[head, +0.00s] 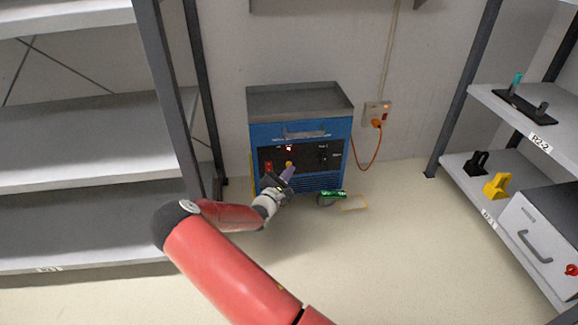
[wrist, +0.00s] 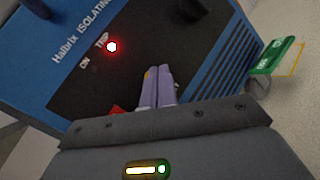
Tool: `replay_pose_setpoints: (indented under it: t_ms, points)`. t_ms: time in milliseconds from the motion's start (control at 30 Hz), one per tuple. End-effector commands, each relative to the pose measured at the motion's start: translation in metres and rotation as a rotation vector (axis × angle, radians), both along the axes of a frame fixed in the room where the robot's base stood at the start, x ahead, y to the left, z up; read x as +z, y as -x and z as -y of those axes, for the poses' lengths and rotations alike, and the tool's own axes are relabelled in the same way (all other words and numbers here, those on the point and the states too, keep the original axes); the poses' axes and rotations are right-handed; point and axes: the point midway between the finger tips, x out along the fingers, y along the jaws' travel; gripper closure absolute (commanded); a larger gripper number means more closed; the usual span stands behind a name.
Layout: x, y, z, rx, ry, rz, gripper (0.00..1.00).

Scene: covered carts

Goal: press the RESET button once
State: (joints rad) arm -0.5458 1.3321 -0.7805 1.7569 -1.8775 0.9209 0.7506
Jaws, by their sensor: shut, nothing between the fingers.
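The blue cart unit (head: 335,128) has a black front panel (head: 310,158), which fills much of the wrist view (wrist: 85,85). A red light (wrist: 112,47) glows by the "TRIP" and "ON" labels; it also shows in the head view (head: 289,149). A small yellow button (head: 289,163) sits below the light; no RESET label is readable. My gripper (head: 290,171) is shut and empty, its purple fingertips (wrist: 158,72) just in front of the panel near the yellow button. The fingers cover most of the button in the wrist view; I cannot tell whether they touch it.
A red part (head: 268,168) is on the panel's left, a dark switch (head: 323,154) on its right. A green object (head: 333,195) lies low at the cart's front right. Shelves (head: 90,145) stand left and right (head: 530,130). An orange cable (head: 378,148) hangs from the wall socket.

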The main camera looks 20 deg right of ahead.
Motion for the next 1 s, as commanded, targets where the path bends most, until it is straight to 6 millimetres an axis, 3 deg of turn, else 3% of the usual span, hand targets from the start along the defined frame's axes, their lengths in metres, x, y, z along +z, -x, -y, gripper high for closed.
replay_pose_setpoints:
  t_ms: [700, 1000]
  points:
    - [0.000, -0.005, 0.002, 0.000, -0.001, 0.001, 1.00]
    - [0.002, 0.005, -0.002, 0.000, -0.002, -0.001, 1.00]
